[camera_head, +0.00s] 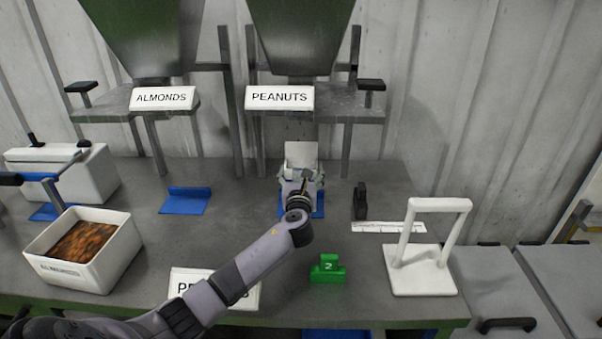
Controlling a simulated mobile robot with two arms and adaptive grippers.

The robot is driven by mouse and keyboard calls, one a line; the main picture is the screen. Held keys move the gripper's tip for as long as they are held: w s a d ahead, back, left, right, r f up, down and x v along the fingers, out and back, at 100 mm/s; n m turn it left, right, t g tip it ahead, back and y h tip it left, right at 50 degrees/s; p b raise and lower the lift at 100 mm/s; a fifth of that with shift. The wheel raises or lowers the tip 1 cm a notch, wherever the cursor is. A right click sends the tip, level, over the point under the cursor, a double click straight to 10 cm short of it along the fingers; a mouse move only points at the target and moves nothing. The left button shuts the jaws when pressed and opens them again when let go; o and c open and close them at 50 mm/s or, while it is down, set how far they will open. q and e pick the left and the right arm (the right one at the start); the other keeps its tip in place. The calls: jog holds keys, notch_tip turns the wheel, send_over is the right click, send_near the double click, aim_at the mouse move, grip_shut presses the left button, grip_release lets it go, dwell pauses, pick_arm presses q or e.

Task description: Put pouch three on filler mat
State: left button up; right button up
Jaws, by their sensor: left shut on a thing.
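My left gripper (301,182) is shut on a white pouch (301,153), whose top shows beyond the fingers. No number on it can be read. The pouch is upright over or on a blue mat (319,208) below the PEANUTS filler (300,40). The gripper hides most of this mat and the pouch's lower part, so I cannot tell whether they touch. Another blue mat (185,201) lies empty below the ALMONDS filler (145,40). My right gripper is not in view.
A white bin (118,250) of brown almonds stands at the left, near a white machine (88,180) with a lever. A green block marked 2 (328,269), a black object (361,200), a white strip (388,227) and a white frame stand (423,279) are at the right.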

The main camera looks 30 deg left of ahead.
pick_arm(q)
jog(key=o, duration=1.9)
jog(key=shift+f, duration=0.15)
jog(key=shift+o, duration=0.2)
jog(key=v, duration=1.2)
jog(key=shift+r, duration=0.2)
